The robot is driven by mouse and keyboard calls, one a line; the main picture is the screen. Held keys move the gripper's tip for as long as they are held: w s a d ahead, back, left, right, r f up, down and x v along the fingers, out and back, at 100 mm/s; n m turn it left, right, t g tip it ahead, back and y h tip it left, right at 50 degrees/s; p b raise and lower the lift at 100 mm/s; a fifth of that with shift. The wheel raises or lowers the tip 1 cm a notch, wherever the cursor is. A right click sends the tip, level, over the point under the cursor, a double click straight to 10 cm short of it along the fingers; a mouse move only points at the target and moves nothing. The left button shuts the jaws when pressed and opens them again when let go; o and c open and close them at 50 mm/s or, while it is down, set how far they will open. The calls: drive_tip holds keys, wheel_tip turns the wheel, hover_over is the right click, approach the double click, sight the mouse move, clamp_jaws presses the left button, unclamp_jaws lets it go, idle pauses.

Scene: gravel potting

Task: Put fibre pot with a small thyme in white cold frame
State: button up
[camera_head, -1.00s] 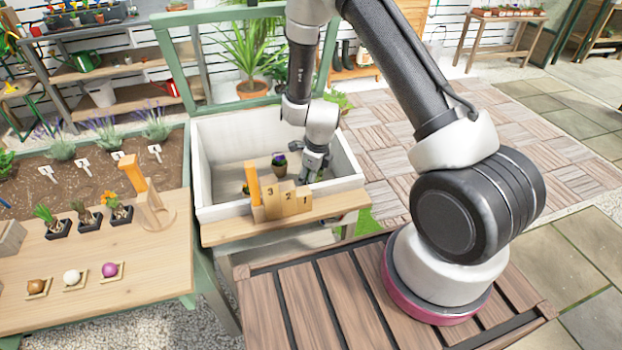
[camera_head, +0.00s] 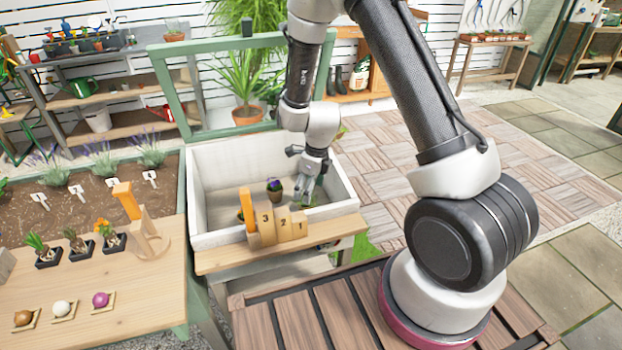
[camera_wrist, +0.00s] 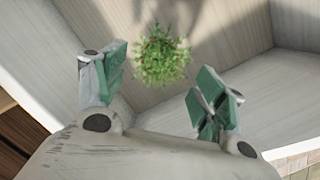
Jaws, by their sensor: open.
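The small thyme (camera_wrist: 162,57) is a bushy green tuft in the wrist view, over the pale floor of the white cold frame (camera_head: 228,240). Its foliage hides its fibre pot from above. My gripper (camera_wrist: 158,88) is open, with green-padded fingers left and right of the plant's near side and not closed on it. In the head view my gripper (camera_head: 308,177) hangs inside the cold frame, near its right side. I cannot make out the thyme clearly there.
A dark pot with purple flowers (camera_head: 275,190) stands in the cold frame left of my gripper. Numbered wooden steps (camera_head: 280,228) and an orange post (camera_head: 248,210) are at its front edge. A potting bench (camera_head: 150,290) with plants and bulbs stands at left.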

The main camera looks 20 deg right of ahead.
wheel_tip(320, 180, up, 4)
drive_tip(key=r, duration=0.1)
wheel_tip(320, 180, up, 12)
drive_tip(key=n+t, duration=0.1)
drive_tip(key=n, duration=0.6)
hover_over(312, 203)
drive_tip(key=s+d, duration=0.3)
drive_tip(key=s+d+r+n, duration=0.35)
drive_tip(key=r+n, duration=0.25)
drive_tip(key=r, duration=0.2)
drive_tip(key=s+d+r+n+t, duration=0.1)
drive_tip(key=s+d+r+n, duration=0.2)
drive_tip(key=s+r+n, duration=0.2)
drive_tip(key=s+d+r+n+t+h, duration=0.1)
drive_tip(key=s+d+r+n, duration=0.2)
drive_tip(key=s+n, duration=0.6)
drive_tip(key=s+r, duration=0.2)
drive_tip(key=s, duration=0.3)
drive_tip(key=shift+d+r, duration=0.2)
drive_tip(key=shift+r, duration=0.2)
